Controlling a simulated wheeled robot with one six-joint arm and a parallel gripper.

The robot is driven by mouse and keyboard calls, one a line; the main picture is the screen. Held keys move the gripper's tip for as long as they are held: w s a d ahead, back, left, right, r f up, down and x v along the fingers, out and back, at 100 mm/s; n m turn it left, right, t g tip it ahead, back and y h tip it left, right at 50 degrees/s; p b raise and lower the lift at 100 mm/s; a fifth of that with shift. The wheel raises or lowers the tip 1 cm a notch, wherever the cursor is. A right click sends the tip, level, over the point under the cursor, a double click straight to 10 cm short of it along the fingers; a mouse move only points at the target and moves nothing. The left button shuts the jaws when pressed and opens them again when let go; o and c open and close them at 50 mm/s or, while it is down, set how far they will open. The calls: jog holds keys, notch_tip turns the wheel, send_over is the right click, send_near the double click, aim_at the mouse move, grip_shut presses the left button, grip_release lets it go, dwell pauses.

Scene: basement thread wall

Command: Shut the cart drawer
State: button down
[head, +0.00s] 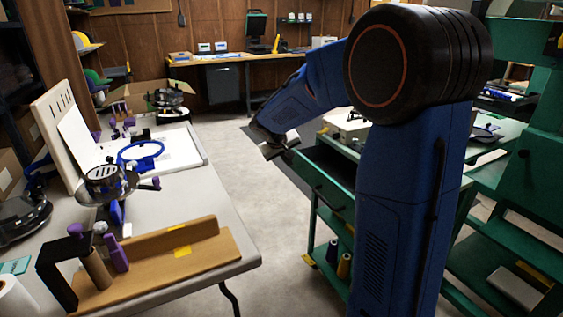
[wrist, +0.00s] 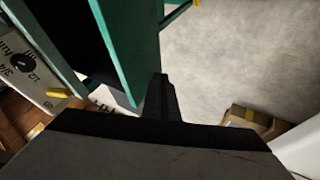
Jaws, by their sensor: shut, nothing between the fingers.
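The green cart (head: 308,222) stands right of centre in the head view, partly hidden behind my blue arm. Its drawer (head: 325,187) is at the top and looks pulled out, with a dark hollow behind its green front. In the wrist view the green drawer front (wrist: 128,45) runs down from the top, with the dark hollow on its left. My gripper (head: 271,148) is shut and empty at the drawer's far left end. In the wrist view its dark fingers (wrist: 160,98) are close to the panel's lower end, on its outer side; I cannot tell whether they touch.
A white table (head: 200,205) with a clamp press and a cardboard piece (head: 165,262) fills the left. Open grey floor (head: 265,215) lies between table and cart. Spools (head: 343,265) stand on the cart's lower shelf. Green shelving (head: 520,180) is at right.

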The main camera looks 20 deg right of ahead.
jog(key=shift+d, duration=0.3)
jog(key=shift+d, duration=0.1)
jog(key=d, duration=1.3)
jog(key=shift+w+d, duration=0.15)
jog(key=shift+w, duration=0.05)
jog(key=shift+d+r, duration=0.1)
jog(key=shift+d, duration=0.25)
